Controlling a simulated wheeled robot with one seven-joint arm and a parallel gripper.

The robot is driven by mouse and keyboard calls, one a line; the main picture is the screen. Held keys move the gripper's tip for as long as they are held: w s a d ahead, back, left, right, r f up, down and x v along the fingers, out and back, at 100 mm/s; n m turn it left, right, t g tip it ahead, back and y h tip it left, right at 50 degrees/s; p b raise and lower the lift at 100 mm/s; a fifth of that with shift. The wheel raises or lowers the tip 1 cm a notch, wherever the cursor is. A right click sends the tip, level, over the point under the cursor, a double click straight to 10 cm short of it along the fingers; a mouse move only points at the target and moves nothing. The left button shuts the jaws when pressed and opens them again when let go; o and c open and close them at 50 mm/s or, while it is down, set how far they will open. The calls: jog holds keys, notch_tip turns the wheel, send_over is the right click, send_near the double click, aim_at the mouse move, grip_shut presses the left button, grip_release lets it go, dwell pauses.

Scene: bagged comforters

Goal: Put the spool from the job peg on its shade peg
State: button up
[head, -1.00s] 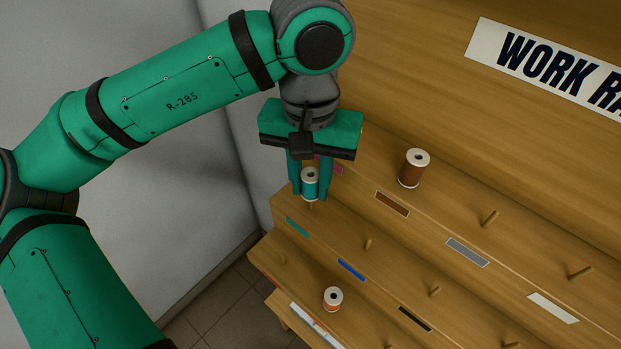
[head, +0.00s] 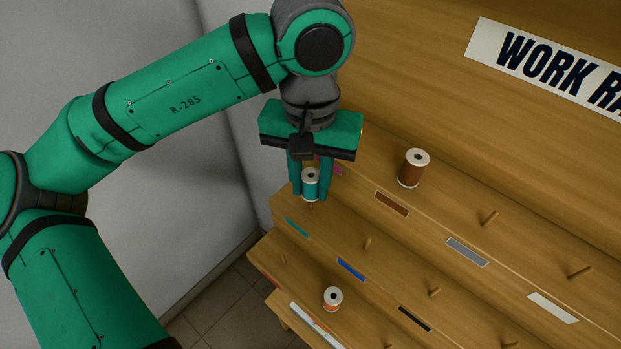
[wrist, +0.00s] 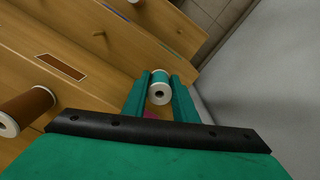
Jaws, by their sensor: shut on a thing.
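My gripper (head: 310,190) is shut on a teal spool (head: 310,184) with white ends, held upright between the two fingers. In the wrist view the spool (wrist: 160,88) shows between the fingertips. It is over the left end of the middle step, behind a teal label (head: 297,227). A bit of peg (head: 310,205) shows just below the spool; I cannot tell whether the spool is around it or above it.
A brown spool (head: 413,168) stands on the upper step, right of my gripper. An orange spool (head: 333,298) stands on the lowest step. Bare pegs stand by the blue (head: 351,269), grey (head: 467,252), black (head: 415,319) and white (head: 553,307) labels. A wall is close on the left.

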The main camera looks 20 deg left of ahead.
aim_at(311, 198)
jog(key=shift+f, duration=2.2)
dwell(1.2)
jog(key=o, duration=1.7)
jog(key=shift+o, duration=0.2)
jog(key=shift+r, duration=3.5)
notch_tip(311, 198, up, 8)
jog(key=shift+f, duration=0.25)
